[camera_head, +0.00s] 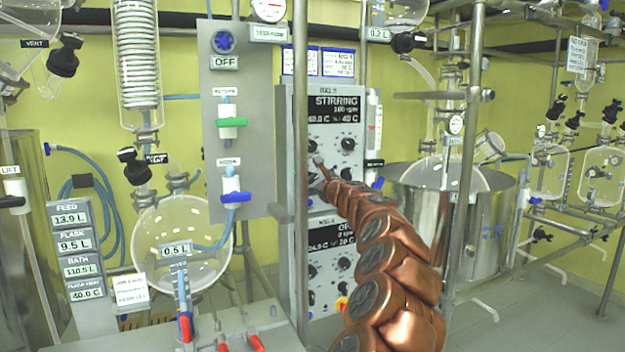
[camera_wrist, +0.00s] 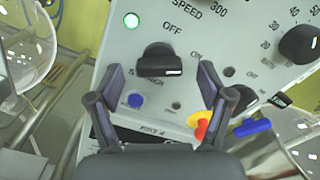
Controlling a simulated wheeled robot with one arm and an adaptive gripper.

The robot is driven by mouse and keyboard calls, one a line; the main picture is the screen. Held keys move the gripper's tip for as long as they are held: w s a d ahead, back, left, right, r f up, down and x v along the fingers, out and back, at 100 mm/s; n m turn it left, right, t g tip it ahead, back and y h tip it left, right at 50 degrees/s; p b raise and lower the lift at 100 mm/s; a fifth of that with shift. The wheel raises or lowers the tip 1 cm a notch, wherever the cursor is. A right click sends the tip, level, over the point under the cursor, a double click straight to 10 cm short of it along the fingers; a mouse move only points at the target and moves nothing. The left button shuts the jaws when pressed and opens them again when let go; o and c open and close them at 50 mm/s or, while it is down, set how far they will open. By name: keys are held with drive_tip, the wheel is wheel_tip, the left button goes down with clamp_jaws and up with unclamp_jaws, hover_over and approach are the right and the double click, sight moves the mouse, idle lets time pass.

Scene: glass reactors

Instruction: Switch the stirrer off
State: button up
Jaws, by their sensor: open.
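In the wrist view the stirrer switch is a black knob (camera_wrist: 158,62) on a light grey panel, with OFF printed above it and ON to its upper right. Its white mark is at its right end, on the ON side. A green lamp (camera_wrist: 131,20) is lit at the upper left. My gripper (camera_wrist: 161,84) is open, with one finger on each side below the knob; I see no contact. In the head view a control unit's display (camera_head: 334,108) reads STIRRING. My gripper (camera_head: 318,174) is at that unit's lower left, partly hidden by a metal post.
A red and yellow button (camera_wrist: 202,125) and a blue lever (camera_wrist: 252,127) are near the right finger. A speed dial is above the switch. A vertical metal post (camera_head: 300,200) stands close to my gripper. A second unit (camera_head: 334,238) below displays OFF.

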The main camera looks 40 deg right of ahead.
drive_tip(key=shift+x, duration=0.95)
drive_tip(key=c, duration=1.2)
drive_tip(key=shift+o, duration=0.2)
